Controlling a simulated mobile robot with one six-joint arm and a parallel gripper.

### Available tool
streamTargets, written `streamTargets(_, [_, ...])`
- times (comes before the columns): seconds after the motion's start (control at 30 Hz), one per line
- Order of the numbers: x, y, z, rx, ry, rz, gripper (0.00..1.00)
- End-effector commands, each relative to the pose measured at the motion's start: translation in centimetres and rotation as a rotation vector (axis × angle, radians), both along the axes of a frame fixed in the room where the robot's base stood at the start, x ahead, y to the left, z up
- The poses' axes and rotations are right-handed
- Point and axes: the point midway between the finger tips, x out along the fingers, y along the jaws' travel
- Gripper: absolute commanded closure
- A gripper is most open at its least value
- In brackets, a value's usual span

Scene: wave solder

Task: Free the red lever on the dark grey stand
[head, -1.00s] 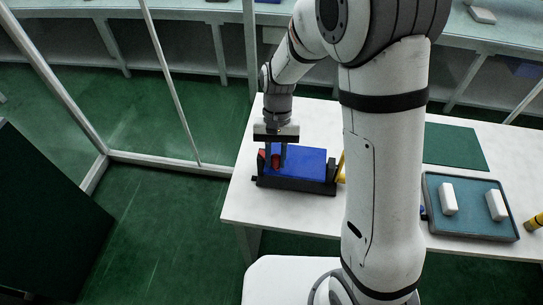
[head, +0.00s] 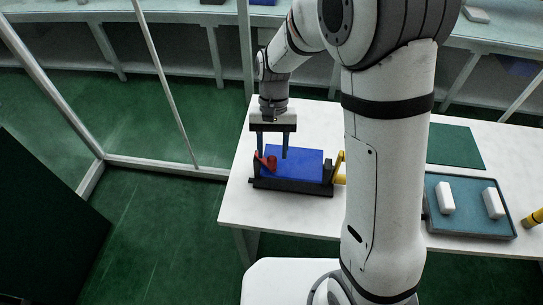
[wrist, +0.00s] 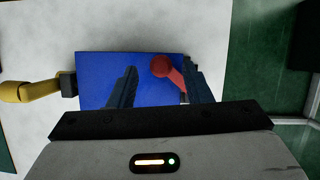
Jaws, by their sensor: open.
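The red lever (head: 270,161) is at the left end of the dark grey stand (head: 300,188), which carries a flat blue board (head: 305,163). In the wrist view the red lever (wrist: 163,67) leans inward, its round knob over the edge of the blue board (wrist: 95,68). My gripper (head: 272,155) is open above the stand's left end, pointing down. In the wrist view my gripper (wrist: 160,80) has one finger over the board and the other just outside the lever, with the lever between them. Whether either finger touches it I cannot tell.
A yellow lever (head: 339,160) is at the stand's right end; in the wrist view it (wrist: 35,90) points away from the board. A blue-grey tray (head: 468,230) with two white blocks and a green mat (head: 453,146) lie to the right on the white table. My arm hides the table's middle.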

Motion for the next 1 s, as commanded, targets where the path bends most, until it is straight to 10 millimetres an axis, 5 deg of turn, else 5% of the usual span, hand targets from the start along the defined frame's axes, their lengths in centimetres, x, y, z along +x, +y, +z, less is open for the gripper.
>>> streamTargets(0.3, [1.8, 0.0, 4.0, 0.001, -0.002, -0.001, 0.55])
streamTargets(1.0, [1.5, -1.0, 5.3, 0.008, -0.032, -0.003, 0.55])
